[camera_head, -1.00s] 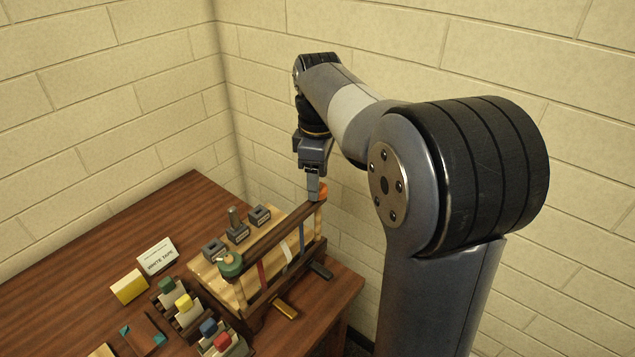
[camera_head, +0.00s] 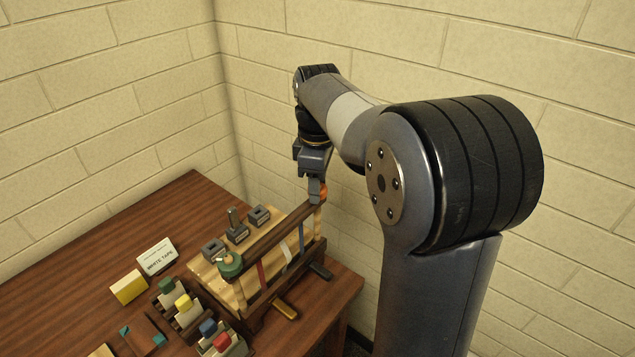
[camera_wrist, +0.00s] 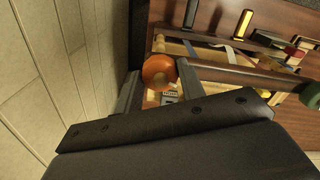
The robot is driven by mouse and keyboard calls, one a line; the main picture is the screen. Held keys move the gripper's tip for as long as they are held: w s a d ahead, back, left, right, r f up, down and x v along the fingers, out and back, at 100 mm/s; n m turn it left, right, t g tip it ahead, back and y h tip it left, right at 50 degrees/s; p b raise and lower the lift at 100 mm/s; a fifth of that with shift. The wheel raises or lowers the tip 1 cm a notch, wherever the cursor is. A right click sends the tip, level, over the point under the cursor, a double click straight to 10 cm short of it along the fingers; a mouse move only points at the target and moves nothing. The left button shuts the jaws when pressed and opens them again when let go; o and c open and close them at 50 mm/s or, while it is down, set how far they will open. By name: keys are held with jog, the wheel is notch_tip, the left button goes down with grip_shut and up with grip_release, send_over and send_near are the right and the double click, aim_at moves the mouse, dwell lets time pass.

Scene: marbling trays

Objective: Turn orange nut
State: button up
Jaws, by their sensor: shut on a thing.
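The orange nut (camera_wrist: 158,72) sits at the end of the dark wooden top bar (camera_wrist: 235,77) of a small wooden frame. In the head view only a bit of the orange nut (camera_head: 323,190) shows beside my fingers. My gripper (camera_head: 317,192) points down at that end of the bar and is shut on the nut. In the wrist view my gripper (camera_wrist: 158,82) has one finger on each side of the nut. A green nut (camera_head: 230,264) is at the other end of the bar.
Dark blocks (camera_head: 237,232) stand on the wooden board behind the bar. Coloured blocks in holders (camera_head: 183,303), a yellow block (camera_head: 129,287) and a white label card (camera_head: 157,256) are on the table at left. Brick walls stand close behind and to the right.

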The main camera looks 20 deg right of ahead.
jog(key=shift+c, duration=0.3)
jog(key=m+p, duration=0.2)
jog(key=m, duration=0.1)
jog(key=shift+r, duration=0.1)
jog(key=shift+m+p, duration=0.65)
jog(key=shift+m, duration=1.15)
jog(key=o, duration=1)
